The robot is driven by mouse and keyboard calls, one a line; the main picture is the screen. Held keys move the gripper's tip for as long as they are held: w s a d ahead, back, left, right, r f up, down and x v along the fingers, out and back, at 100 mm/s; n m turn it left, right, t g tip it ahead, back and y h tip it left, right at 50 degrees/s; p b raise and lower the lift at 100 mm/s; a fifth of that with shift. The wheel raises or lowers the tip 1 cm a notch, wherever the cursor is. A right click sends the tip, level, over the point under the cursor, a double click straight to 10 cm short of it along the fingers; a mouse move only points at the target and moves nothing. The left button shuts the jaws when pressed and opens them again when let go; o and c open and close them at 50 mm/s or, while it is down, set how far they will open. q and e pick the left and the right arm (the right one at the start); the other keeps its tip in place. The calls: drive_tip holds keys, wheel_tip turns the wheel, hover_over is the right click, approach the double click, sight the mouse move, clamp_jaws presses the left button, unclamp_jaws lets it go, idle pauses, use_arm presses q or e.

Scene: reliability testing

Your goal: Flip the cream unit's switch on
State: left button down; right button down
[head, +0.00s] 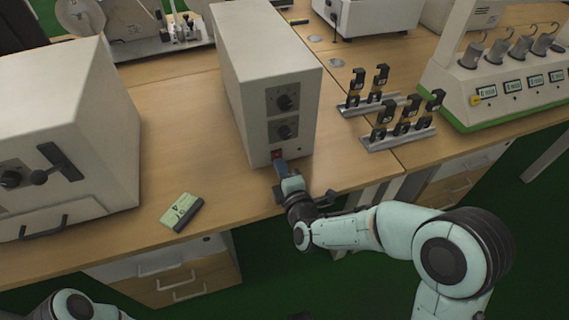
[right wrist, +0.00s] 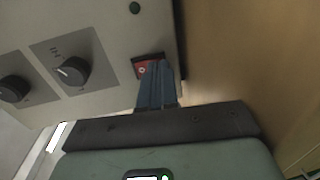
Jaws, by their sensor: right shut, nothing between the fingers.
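The cream unit (head: 240,70) stands upright on the wooden bench in the middle of the head view. Its front has two dark dial panels and, low on the left, a red switch (head: 277,155). In the right wrist view the red switch (right wrist: 148,67) shows a white mark and is partly hidden by my fingers. My right gripper (head: 281,165) is shut and empty, with its fingertips at the switch; it also shows in the right wrist view (right wrist: 157,75). I cannot tell whether the tips touch the switch. My left gripper is out of view; only part of my left arm shows.
A larger pale box (head: 65,130) with a knob and handle stands at left. A small green device (head: 182,211) lies on the bench between. Racks of dark clips (head: 398,137) and a green-based machine (head: 500,85) stand at right. Bare bench lies left of the cream unit.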

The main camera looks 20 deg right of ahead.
drive_tip(key=shift+w, duration=0.15)
idle(0.3)
drive_tip(key=shift+w, duration=0.1)
